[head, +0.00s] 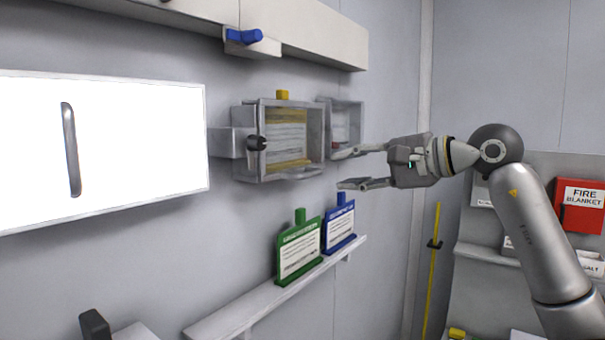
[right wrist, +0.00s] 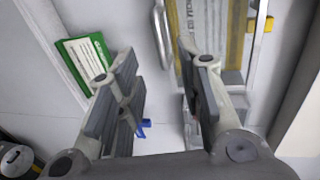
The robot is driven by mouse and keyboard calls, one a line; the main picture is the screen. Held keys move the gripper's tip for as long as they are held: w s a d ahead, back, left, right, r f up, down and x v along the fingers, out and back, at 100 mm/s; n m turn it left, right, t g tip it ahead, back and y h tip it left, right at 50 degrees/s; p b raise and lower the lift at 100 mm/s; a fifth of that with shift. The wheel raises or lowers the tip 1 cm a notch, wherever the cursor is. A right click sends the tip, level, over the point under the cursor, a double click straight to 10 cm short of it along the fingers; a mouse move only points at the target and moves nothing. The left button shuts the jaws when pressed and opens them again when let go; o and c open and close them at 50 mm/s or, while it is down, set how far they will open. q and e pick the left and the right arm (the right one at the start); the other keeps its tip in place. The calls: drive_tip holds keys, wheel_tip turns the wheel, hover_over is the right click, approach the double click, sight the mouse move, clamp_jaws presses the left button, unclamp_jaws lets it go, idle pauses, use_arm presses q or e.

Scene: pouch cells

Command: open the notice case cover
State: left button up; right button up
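The notice case (head: 247,110) is a grey box on the wall with a clear, framed front, and yellowish-edged sheets show inside. A black knob (head: 257,143) is at its left edge. A smaller grey frame (head: 357,110) is just to its right; I cannot tell whether it belongs to the case. My right gripper (head: 345,169) is open and empty, its fingers pointing left, just right of the case's lower right side. In the right wrist view the open fingers (right wrist: 168,92) are in front of part of the case (right wrist: 235,45). My left gripper is not in view.
A bright white panel (head: 140,130) with a grey bar handle is at left. Below the case, a narrow shelf (head: 235,312) bears a green board (head: 299,249) and a blue board (head: 340,227). An overhead cabinet (head: 310,30) and blue-knobbed bracket (head: 262,45) jut out above.

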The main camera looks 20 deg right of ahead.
sight(312, 175)
drive_tip(key=p+x, duration=0.3)
drive_tip(key=x, duration=0.6)
drive_tip(key=shift+p, duration=0.3)
drive_tip(key=shift+w+a+f, duration=0.15)
drive_tip(key=shift+w+a, duration=0.15)
drive_tip(key=shift+w, duration=0.15)
clamp_jaws()
